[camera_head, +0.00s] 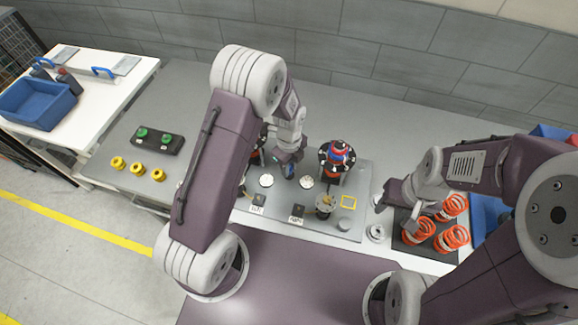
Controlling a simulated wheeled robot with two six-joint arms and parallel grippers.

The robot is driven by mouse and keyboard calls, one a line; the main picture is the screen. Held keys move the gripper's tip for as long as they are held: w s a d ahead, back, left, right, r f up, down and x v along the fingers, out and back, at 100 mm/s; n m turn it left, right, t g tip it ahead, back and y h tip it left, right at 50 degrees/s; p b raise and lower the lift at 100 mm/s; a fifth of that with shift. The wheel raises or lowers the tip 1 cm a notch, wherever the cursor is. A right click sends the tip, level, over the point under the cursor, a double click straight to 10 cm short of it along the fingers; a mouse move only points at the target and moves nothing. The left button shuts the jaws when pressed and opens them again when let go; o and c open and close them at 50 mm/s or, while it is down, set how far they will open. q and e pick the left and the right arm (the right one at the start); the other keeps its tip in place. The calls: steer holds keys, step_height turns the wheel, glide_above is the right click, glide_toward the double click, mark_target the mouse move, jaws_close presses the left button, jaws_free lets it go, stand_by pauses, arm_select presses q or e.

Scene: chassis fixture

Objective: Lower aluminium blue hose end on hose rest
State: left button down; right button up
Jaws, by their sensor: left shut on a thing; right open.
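My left gripper (289,168) is shut over the back part of the grey fixture plate (290,213). A small blue part, likely the blue hose end (291,158), shows at its fingers. The arm and fingers cover much of it, so its tilt and its gap to the plate cannot be told. I cannot single out the hose rest. My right gripper (396,204) is open, just right of the plate and beside the orange springs.
A black disc with a red and blue top (337,155) stands at the plate's back. Orange springs (451,238) fill a dark tray at right. A blue bin (40,103) stands far left.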

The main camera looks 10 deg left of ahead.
arm_select(q)
steer(key=shift+w+d, duration=0.15)
steer(key=shift+w, duration=0.2)
steer(key=shift+s, duration=0.3)
steer(key=shift+f, duration=0.15)
steer(key=shift+f+b, duration=0.4)
steer(key=shift+f, duration=0.35)
steer(key=shift+p, duration=0.45)
stand_by(0.5)
steer(key=shift+f, duration=0.2)
